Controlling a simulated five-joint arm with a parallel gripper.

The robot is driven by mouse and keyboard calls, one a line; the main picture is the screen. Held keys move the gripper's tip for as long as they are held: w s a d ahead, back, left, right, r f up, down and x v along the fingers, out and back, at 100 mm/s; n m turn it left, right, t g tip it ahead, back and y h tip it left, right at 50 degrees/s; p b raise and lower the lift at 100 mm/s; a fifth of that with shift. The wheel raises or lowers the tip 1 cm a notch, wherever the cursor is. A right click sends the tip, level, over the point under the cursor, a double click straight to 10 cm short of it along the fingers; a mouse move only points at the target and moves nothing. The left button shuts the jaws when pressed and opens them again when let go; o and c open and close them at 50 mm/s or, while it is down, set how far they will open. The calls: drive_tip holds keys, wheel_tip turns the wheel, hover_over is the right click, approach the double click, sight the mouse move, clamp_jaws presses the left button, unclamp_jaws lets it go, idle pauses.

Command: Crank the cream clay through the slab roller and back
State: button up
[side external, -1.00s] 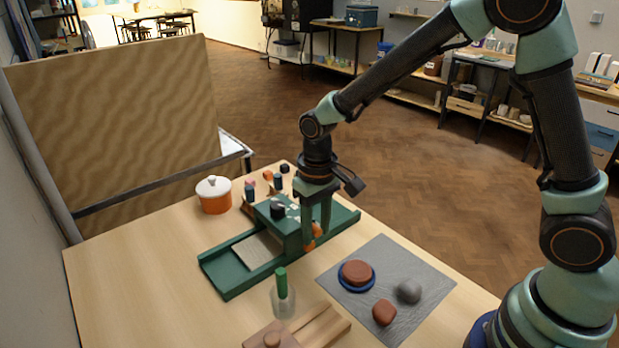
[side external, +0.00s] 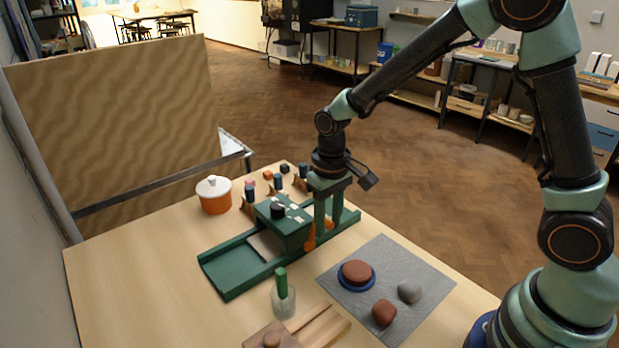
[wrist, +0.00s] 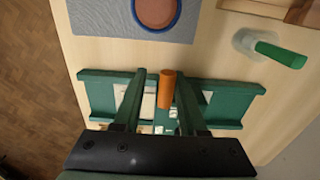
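The green slab roller (side external: 222,276) lies across the table, with a raised housing over its long bed. The cream clay (side external: 264,246) lies flat in the bed and runs under the housing; pale parts also show on both sides of it in the wrist view (wrist: 149,102). The orange crank handle (wrist: 167,88) is on the roller's side facing the grey mat. My gripper (wrist: 160,76) is open, its fingers on either side of the handle. The handle is close to the right finger in the wrist view, with a gap to the left one. I cannot tell whether it touches.
A grey mat (side external: 410,268) holds a brown disc on a blue dish (side external: 357,273), a brown lump (side external: 384,312) and a grey lump (side external: 409,291). A glass with a green-handled tool (side external: 281,283) stands near the roller. An orange lidded pot (side external: 214,196) and small blocks stand behind.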

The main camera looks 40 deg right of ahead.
drive_tip(key=shift+d+f, duration=0.25)
drive_tip(key=shift+d, duration=0.3)
drive_tip(key=shift+d+f, duration=0.25)
drive_tip(key=shift+d, duration=0.3)
drive_tip(key=shift+d+f, duration=0.9)
drive_tip(key=shift+d, duration=0.05)
drive_tip(key=shift+a, duration=0.4)
drive_tip(key=shift+r, duration=0.2)
wheel_tip(320, 180, up, 7)
drive_tip(key=shift+f, duration=0.15)
